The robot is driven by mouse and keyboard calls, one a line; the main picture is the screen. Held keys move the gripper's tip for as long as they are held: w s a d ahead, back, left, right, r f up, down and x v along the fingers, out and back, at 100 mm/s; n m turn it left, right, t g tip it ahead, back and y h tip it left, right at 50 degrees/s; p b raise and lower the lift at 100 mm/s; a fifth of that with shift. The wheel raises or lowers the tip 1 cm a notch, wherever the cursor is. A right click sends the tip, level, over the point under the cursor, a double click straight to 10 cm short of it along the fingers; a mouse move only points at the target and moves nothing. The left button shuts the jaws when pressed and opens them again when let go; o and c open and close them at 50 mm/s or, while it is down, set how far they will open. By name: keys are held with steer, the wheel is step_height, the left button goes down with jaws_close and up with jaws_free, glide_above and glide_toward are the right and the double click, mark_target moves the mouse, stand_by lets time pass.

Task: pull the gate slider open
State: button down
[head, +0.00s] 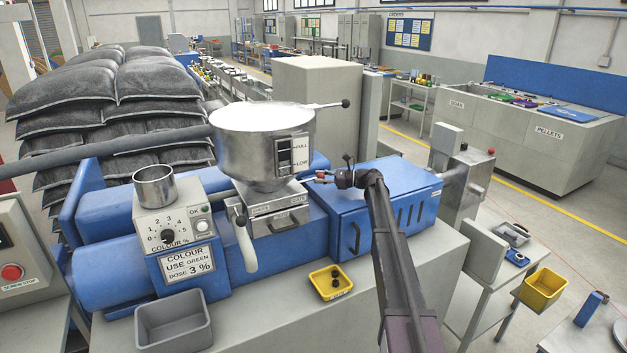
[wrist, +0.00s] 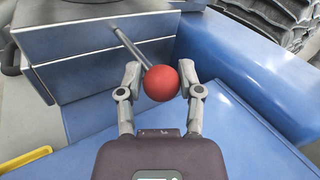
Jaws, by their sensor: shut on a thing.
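The gate slider shows in the wrist view as a metal rod ending in a red ball knob (wrist: 161,83). The rod comes out of the grey gate block (wrist: 95,45). In the head view this block (head: 270,217) sits under the steel hopper (head: 262,140). My gripper (wrist: 160,76) has one finger on each side of the red knob and is shut on it. In the head view my gripper (head: 326,178) is at the right side of the gate block, where the knob is small and partly hidden.
A blue machine cover (head: 385,205) lies below and right of my gripper. A white-handled lever (head: 243,240) hangs at the gate block's left. A yellow tray (head: 330,282) and a grey bin (head: 173,322) stand on the front ledge.

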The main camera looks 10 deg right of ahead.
steer(key=d, duration=0.1)
steer(key=w+d, duration=0.1)
steer(key=d, duration=0.2)
steer(key=shift+w+r, duration=0.1)
steer(key=shift+w, duration=0.3)
steer(key=shift+c, duration=1.5)
jaws_free()
steer(key=shift+s, duration=0.1)
steer(key=shift+d, duration=0.1)
steer(key=v, duration=1.1)
steer(key=shift+s+d, duration=0.25)
steer(key=shift+d, duration=0.1)
